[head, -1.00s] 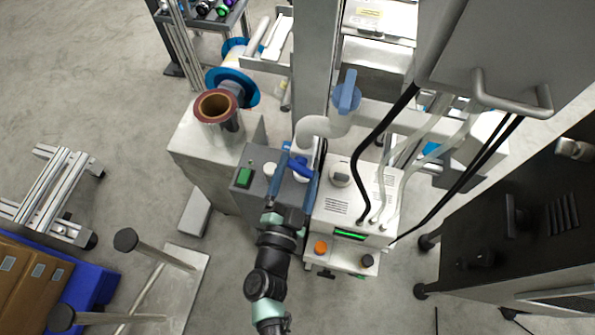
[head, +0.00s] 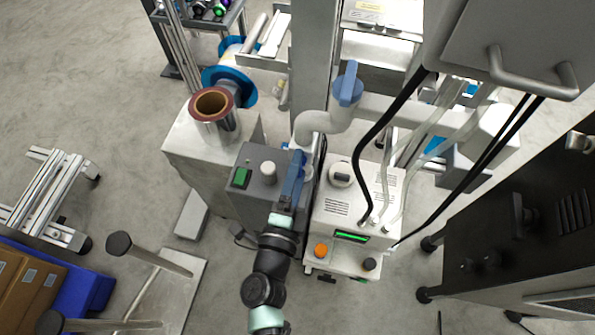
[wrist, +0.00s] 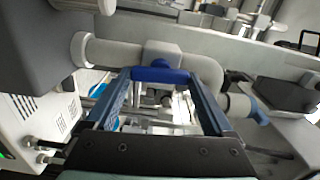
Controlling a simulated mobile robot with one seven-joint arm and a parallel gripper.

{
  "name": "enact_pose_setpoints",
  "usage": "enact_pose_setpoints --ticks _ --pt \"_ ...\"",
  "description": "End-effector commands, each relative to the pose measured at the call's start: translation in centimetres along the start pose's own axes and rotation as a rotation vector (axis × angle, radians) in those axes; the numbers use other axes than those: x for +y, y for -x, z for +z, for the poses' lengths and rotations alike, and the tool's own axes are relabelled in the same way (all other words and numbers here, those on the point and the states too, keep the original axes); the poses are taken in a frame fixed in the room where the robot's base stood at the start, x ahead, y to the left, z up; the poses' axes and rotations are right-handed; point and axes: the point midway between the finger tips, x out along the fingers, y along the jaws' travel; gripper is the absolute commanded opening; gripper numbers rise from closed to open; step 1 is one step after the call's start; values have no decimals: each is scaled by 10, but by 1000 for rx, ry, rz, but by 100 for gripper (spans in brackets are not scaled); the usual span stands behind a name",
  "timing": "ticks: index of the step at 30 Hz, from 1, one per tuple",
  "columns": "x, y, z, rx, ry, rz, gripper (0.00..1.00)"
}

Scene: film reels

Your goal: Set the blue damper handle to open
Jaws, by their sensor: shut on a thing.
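The dark blue damper handle (wrist: 160,75) sits on a grey-white pipe by a grey valve body (wrist: 163,54) in the wrist view. It spans crosswise between the two blue-grey fingers of my gripper (wrist: 161,77), which are shut on its two ends. In the head view my gripper (head: 297,160) is at the pipe beside the grey control box, its fingers seen nearly edge-on. They hide most or all of the handle there, so its angle is hard to read.
A lighter blue handle (head: 348,88) stands on the pipe behind. A grey box with a green button (head: 241,177) is left of my gripper; a white unit with a green display (head: 350,237) is close on the right. Black hoses (head: 372,135) curve above it.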

Motion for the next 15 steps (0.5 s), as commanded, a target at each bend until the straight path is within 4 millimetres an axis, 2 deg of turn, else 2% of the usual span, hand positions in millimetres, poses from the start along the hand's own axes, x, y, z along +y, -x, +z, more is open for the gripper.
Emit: enact_pose_setpoints --ticks 15 --pt "2 1 1 -2 -90 4 32"
